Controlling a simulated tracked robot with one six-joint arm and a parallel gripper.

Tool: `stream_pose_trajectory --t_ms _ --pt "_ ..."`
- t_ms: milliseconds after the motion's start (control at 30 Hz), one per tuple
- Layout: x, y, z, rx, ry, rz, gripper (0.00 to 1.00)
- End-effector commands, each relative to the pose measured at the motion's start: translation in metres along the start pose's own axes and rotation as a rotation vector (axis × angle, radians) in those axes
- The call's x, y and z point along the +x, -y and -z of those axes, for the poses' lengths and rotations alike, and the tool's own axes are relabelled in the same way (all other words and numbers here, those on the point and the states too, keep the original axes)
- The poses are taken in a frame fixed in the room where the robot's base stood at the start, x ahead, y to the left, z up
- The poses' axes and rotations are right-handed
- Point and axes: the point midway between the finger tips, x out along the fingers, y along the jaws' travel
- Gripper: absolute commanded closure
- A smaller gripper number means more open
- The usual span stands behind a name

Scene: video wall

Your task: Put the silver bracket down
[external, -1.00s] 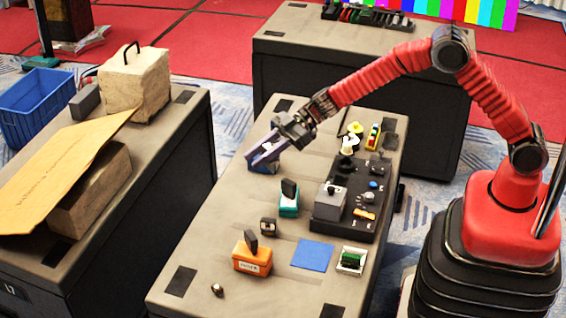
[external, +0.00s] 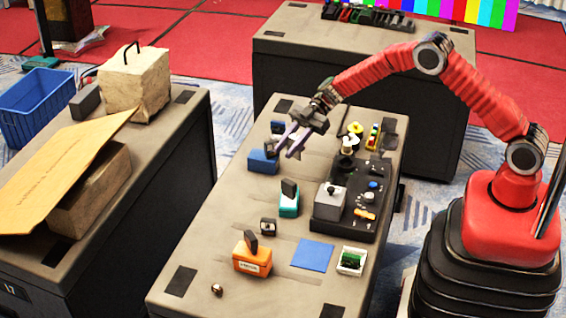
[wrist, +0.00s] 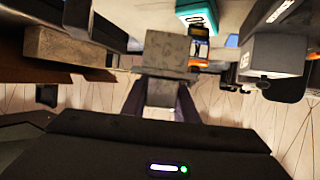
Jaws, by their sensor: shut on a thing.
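My gripper (external: 284,149) is over the back left part of the middle table, its purple fingers pointing down and left. In the wrist view the fingers are shut on the silver bracket (wrist: 166,52), a grey, blocky piece with a narrower lower part between them. In the external view the bracket is small and mostly hidden by the fingers. A blue block (external: 262,163) with a dark part behind it is on the table just left of the fingertips. I cannot tell the exact height of the bracket above the table.
A teal block (external: 289,205), an orange block (external: 252,260) and a blue square (external: 312,255) lie nearer the front. A black panel (external: 338,232) with a grey box (external: 331,200) stands to the right. Bare table shows left of the teal block.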

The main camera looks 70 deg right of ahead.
Motion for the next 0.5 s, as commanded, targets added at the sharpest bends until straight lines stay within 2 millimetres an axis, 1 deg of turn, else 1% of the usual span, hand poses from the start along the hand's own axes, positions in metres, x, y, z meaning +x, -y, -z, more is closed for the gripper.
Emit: stream_pose_trajectory --t_ms 67,167,400,500 --pt "0.001 0.0 -0.001 0.0 -0.001 0.0 1.0" --pt "0.004 0.0 -0.009 0.002 -0.001 0.0 1.0" --pt "0.019 0.0 -0.044 0.002 -0.001 0.0 1.0" --pt "0.023 0.0 -0.054 0.001 -0.001 0.0 1.0"
